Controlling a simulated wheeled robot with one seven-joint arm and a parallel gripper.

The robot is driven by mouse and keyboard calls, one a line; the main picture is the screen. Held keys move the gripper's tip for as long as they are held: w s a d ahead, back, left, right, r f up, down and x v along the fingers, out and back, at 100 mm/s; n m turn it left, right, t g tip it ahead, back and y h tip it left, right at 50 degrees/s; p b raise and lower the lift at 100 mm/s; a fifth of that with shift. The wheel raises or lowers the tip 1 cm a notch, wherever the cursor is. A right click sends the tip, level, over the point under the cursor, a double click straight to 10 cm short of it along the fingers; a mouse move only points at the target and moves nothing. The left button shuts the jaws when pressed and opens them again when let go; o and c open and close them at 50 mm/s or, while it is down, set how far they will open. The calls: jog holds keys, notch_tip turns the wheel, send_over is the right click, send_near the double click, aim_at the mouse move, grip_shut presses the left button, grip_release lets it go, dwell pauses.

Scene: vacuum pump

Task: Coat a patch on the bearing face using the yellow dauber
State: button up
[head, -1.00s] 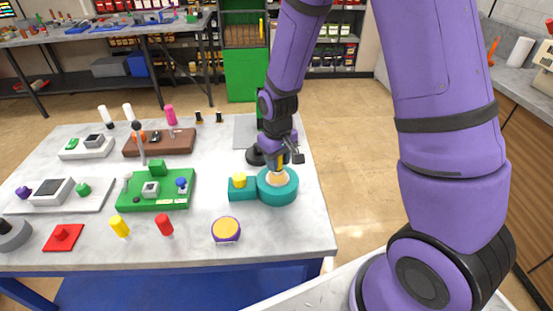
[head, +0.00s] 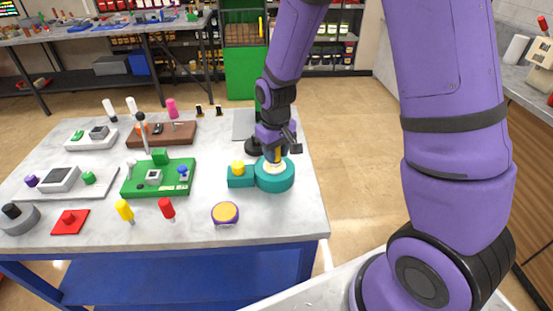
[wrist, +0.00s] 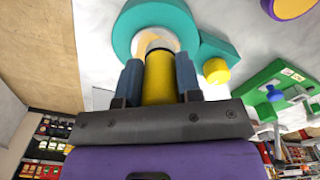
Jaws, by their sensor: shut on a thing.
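My gripper (wrist: 158,68) is shut on the yellow dauber (wrist: 159,82), with one blue-grey finger on each side of it. In the head view my gripper (head: 277,148) is above the round teal housing (head: 280,185) at the table's right side. The dauber's pale tip is over the cream bearing face (wrist: 140,38) inside the teal ring. The face also shows in part in the head view (head: 268,167). The dauber and fingers hide part of the face, so I cannot tell whether the tip touches it.
A teal block with a yellow knob (head: 238,167) joins the housing's left side. A green board (head: 135,190), a yellow-handled piece (head: 124,210) and a red one (head: 167,208) are to the left.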

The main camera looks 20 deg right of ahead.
jog(key=shift+r, duration=2.8)
